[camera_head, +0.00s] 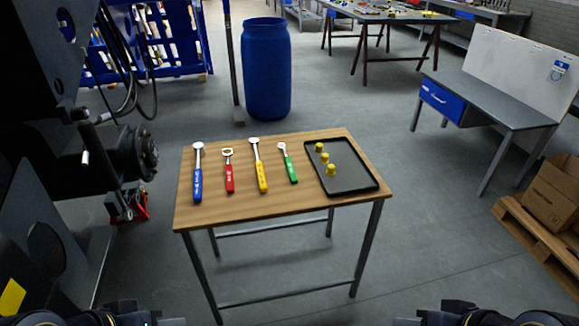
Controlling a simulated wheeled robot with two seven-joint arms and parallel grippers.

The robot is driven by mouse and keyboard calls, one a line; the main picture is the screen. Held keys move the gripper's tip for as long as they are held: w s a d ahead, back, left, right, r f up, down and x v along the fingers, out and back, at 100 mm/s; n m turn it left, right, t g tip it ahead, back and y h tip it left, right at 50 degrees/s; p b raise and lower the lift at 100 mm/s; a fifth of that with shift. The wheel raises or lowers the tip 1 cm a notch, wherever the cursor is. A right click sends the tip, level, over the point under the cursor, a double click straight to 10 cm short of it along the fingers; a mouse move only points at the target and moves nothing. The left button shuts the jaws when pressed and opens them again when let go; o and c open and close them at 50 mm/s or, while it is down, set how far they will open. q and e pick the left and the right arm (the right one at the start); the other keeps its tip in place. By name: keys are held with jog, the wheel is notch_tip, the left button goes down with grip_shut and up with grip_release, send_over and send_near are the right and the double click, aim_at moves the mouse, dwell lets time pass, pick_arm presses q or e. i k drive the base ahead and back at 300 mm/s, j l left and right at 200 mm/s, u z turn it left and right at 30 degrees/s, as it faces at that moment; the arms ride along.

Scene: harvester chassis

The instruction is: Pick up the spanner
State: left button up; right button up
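Several hand tools lie side by side on a small wooden table (280,205), heads toward the back. A blue-handled tool (197,175) with a round head lies at the left. A shorter red-handled tool (229,172) with a jaw-like or ring head is beside it. A longer yellow-handled tool (259,166) with a broad head comes after, then a short green-handled tool (288,163) with a small head. The heads are too small to tell surely which is the spanner. Only dark parts of my arms show at the bottom corners; no gripper fingers are visible.
A black tray (349,186) with yellow caps (331,169) lies on the table's right side. Dark machinery (45,150) stands close on the left. A blue barrel (266,70) is behind the table. A carton (553,195) on a pallet is at right.

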aim_at(288, 165)
jog(key=i+u, duration=0.3)
jog(key=i, duration=0.2)
jog(key=i+l+u, duration=0.15)
jog(key=i+u, duration=0.15)
jog(key=i, duration=0.15)
jog(key=i+l+u, duration=0.3)
jog(key=i, duration=0.15)
jog(key=j, duration=0.05)
